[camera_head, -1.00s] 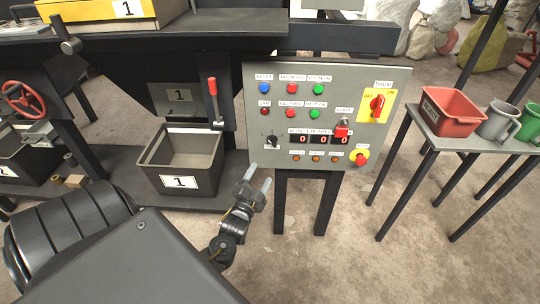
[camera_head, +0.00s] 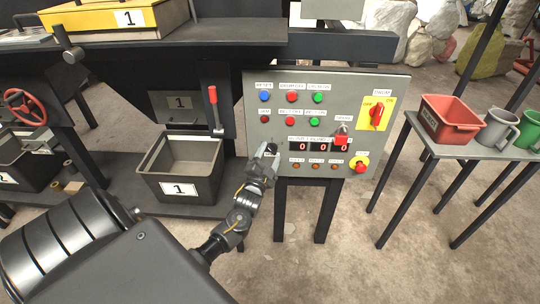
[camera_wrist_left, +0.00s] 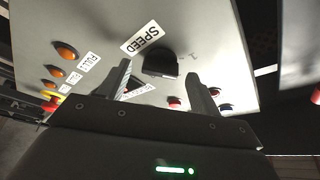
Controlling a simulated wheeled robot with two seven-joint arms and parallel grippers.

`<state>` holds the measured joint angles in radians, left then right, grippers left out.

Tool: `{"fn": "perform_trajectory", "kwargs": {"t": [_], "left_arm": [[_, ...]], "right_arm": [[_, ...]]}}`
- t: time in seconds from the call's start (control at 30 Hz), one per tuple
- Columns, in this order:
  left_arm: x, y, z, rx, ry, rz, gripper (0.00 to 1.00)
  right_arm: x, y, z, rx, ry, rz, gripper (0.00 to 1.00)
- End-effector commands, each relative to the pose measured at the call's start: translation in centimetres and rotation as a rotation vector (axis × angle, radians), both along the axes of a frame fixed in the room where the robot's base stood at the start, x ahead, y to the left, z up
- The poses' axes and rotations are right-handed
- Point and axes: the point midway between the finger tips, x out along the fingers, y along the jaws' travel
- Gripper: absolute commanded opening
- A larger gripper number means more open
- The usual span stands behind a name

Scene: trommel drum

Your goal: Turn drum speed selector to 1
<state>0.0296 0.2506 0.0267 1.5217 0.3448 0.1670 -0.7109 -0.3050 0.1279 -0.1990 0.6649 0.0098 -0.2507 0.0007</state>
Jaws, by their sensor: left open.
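The drum speed selector is a black knob (camera_wrist_left: 160,63) under a white SPEED label (camera_wrist_left: 142,37) in the left wrist view. In the head view it sits at the lower left of the grey control panel (camera_head: 350,88), largely covered by my left gripper. My left gripper (camera_head: 267,154) is at the panel, pointing at the knob. In the left wrist view its open fingers (camera_wrist_left: 160,83) stand on either side of the knob, with gaps visible. I cannot tell whether either finger touches it. My right gripper is not in view.
Close to the knob are the red digit displays (camera_head: 320,146) and a row of orange lamps (camera_head: 316,167). A yellow-based red stop button (camera_head: 361,164) and red drum switch (camera_head: 377,112) are further right. A grey bin (camera_head: 154,172) stands left of my gripper.

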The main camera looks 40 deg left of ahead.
Motion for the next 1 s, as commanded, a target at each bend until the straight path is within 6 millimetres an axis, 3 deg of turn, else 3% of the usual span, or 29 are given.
{"fn": "perform_trajectory", "kwargs": {"t": [0.33, 0.67, 0.77, 1.0], "left_arm": [[0.4, 0.1, 0.1, 0.0, 0.0, 0.0, 0.64], [0.4, 0.1, 0.1, 0.0, 0.001, -0.001, 0.2], [0.4, 0.0, -0.1, -0.014, -0.009, 0.0, 0.19], [0.5, -0.1, -0.6, -0.262, -0.198, 0.002, 0.19]], "right_arm": [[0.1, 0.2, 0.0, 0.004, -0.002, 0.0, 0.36], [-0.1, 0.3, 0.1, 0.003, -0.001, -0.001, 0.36], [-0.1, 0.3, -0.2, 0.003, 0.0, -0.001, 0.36], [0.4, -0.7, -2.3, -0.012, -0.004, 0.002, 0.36]]}}
